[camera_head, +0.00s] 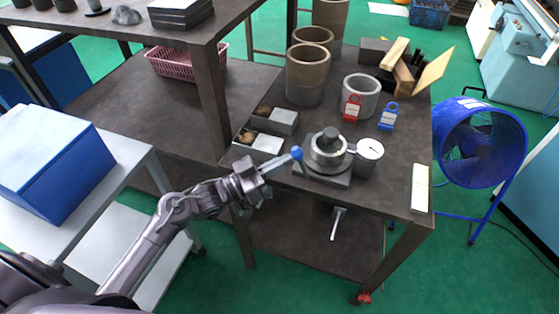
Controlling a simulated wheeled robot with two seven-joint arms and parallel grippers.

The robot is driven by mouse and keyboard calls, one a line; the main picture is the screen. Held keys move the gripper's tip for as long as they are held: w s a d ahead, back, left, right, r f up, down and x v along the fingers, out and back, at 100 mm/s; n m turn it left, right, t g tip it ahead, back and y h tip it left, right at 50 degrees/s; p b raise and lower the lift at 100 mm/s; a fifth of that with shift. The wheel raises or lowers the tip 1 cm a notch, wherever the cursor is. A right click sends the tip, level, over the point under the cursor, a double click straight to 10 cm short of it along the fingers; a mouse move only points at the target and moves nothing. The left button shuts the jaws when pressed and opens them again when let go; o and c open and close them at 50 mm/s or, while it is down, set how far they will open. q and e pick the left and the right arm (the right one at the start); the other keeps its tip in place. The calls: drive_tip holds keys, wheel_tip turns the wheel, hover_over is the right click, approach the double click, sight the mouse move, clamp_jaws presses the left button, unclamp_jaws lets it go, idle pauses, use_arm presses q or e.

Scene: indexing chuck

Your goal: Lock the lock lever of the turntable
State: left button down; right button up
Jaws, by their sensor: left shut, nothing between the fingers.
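The turntable (328,160) is a round grey metal chuck on a square base near the front edge of the dark workbench. A dark knob (331,134) stands on its top. The lock lever's blue ball end (297,153) is at the left side of the turntable. My left gripper (286,160) reaches in from the left, its fingers shut and empty, with the tips right at the blue ball. I cannot tell whether they touch it. The rest of the lever is hard to make out. My right gripper is out of view.
A round dial gauge (370,150) stands close on the turntable's right. Red (352,108) and blue (388,117) padlock-like tags and a grey cylinder (361,96) are behind it. Small trays (258,141) lie to the left. A white strip (420,188) lies at the right edge.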

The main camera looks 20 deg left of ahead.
sight(300, 162)
use_arm(q)
drive_tip(key=d+m+p, duration=0.1)
drive_tip(key=p, duration=0.1)
drive_tip(key=d+r+m+g+y+p, duration=0.1)
drive_tip(key=d+p, duration=0.1)
drive_tip(key=d+r+m+g+p, duration=0.1)
drive_tip(key=p, duration=0.2)
drive_tip(key=shift+s+d+r+y, duration=0.1)
drive_tip(key=shift+d+r+y, duration=0.2)
drive_tip(key=shift+y, duration=0.1)
drive_tip(key=shift+d+f, duration=0.1)
drive_tip(key=shift+d, duration=0.2)
